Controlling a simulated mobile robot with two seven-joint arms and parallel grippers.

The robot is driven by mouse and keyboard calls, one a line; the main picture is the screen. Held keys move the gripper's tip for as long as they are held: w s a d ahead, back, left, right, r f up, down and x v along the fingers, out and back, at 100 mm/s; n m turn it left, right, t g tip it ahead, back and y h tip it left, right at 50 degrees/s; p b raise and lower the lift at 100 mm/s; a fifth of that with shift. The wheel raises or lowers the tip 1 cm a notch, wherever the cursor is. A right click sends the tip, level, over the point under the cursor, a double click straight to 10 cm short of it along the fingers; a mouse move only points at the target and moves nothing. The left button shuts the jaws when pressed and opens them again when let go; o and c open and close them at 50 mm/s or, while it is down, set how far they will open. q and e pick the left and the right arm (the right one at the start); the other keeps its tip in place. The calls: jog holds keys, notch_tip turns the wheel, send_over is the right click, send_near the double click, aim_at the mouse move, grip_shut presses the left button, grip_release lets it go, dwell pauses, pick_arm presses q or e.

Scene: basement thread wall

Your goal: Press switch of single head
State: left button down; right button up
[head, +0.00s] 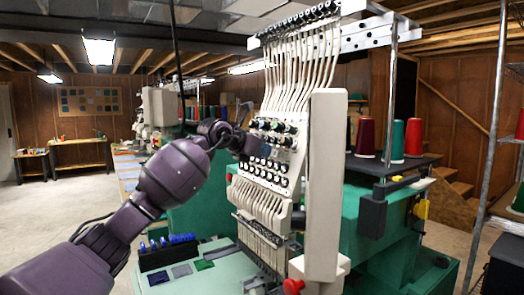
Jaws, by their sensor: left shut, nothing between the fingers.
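A single embroidery head (268,180) stands in the middle of the head view. Its pale front panel carries rows of dark round knobs, with a row of needles below. I cannot make out for sure which small part is its switch. A red knob (293,286) shows low on the white column at its right. My left arm is purple and reaches in from the lower left. My left gripper (262,148) is shut and empty, its dark tip in front of or against the left side of the knob panel. Contact cannot be told. My right gripper is out of view.
A tall white column (325,185) stands right of the head. A green work surface (215,272) with blue spools (172,241) lies below my arm. The floor at left is open.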

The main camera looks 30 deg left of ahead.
pick_arm(q)
jog(key=shift+w, duration=0.15)
jog(key=shift+d+f, duration=0.1)
jog(key=shift+d, duration=0.1)
jog(key=shift+s+d, duration=0.1)
jog(key=shift+s, duration=0.1)
jog(key=shift+s+d, duration=0.2)
jog(key=shift+d, duration=0.2)
jog(key=shift+a, duration=0.1)
